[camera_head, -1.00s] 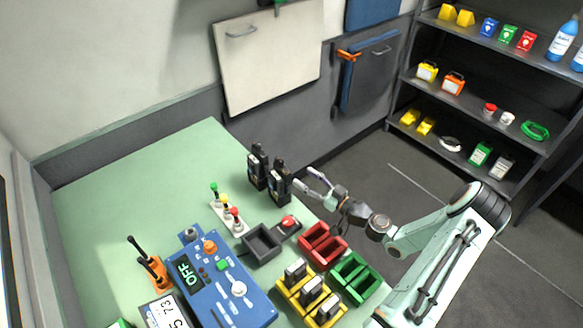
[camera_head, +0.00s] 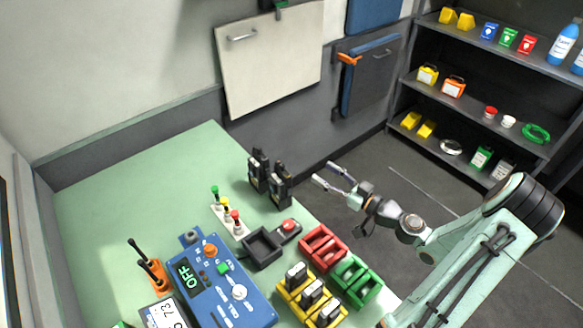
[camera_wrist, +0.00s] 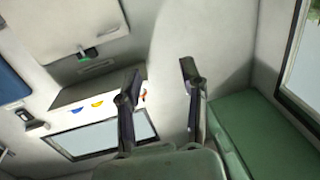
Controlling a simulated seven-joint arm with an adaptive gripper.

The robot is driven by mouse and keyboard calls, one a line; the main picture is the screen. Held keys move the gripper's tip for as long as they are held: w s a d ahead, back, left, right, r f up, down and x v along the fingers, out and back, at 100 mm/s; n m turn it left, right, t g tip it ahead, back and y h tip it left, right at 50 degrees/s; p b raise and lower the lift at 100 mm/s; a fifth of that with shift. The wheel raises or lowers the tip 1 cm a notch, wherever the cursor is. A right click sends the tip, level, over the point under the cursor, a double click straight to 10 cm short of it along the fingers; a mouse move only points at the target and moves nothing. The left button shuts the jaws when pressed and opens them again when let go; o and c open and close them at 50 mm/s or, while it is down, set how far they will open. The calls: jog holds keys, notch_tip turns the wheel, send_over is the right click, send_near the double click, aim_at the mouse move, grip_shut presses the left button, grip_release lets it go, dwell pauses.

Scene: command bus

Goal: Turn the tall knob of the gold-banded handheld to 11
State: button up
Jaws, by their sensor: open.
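Two black handhelds with knobs on top stand upright side by side at the right edge of the green table, the left one (camera_head: 258,170) a little behind the right one (camera_head: 280,186). They are too small to tell which has a gold band or what their knobs read. My gripper (camera_head: 325,174) is open and empty, to the right of the handhelds, apart from them and beyond the table edge. In the wrist view its two fingers (camera_wrist: 160,78) stand apart with nothing between them, and no handheld shows there.
A dark tray (camera_head: 263,249), a red-button box (camera_head: 289,228), a red bin (camera_head: 322,243), a green bin (camera_head: 355,280) and a yellow rack (camera_head: 300,303) stand in front. A blue console (camera_head: 215,290) lies left. The back of the table is clear.

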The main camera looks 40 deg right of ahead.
notch_tip(320, 180, up, 5)
jog(key=m+g+h, duration=0.3)
jog(key=g, duration=1.5)
send_over(282, 164)
jog(key=shift+m, duration=0.3)
notch_tip(282, 164, down, 10)
jog(key=shift+r, duration=0.2)
jog(key=shift+f, duration=0.6)
jog(key=shift+c, duration=0.3)
